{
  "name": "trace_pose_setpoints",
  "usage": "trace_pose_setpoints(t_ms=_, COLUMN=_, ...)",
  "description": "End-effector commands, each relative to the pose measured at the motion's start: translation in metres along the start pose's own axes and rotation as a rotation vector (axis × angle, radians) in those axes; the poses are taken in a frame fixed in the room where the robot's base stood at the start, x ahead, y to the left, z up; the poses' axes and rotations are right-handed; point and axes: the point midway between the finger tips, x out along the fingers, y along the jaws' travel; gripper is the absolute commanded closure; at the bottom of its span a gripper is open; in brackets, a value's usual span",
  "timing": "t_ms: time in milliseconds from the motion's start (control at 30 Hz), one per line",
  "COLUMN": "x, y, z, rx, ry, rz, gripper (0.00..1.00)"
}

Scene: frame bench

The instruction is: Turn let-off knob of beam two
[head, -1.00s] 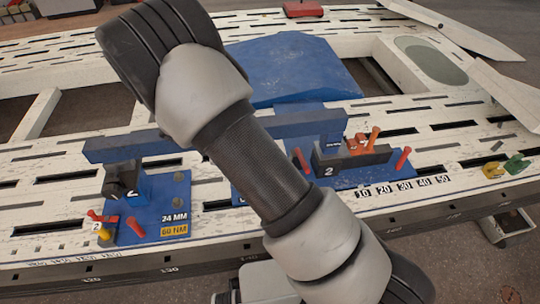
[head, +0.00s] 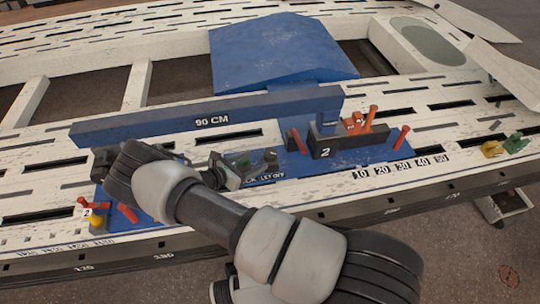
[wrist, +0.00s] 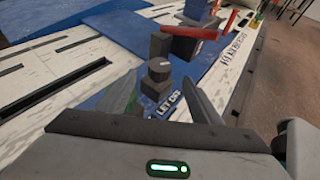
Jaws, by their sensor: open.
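In the head view my gripper (head: 232,172) is low over the base, just left of the knob. The blue beam marked 90 CM (head: 205,120) runs behind it.
Red pegs (head: 402,135) and an orange lever (head: 368,118) stand on the right of the base. A yellow and red fitting (head: 90,215) is at the left front.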

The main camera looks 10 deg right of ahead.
Motion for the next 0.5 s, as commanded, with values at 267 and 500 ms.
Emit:
trace_pose_setpoints(t_ms=267, x=0.062, y=0.0, z=-0.002, rx=0.001, ry=-0.001, rz=-0.002, gripper=0.41)
trace_pose_setpoints(t_ms=500, x=0.094, y=0.0, z=-0.001, rx=0.002, ry=0.001, rz=0.0, gripper=0.41)
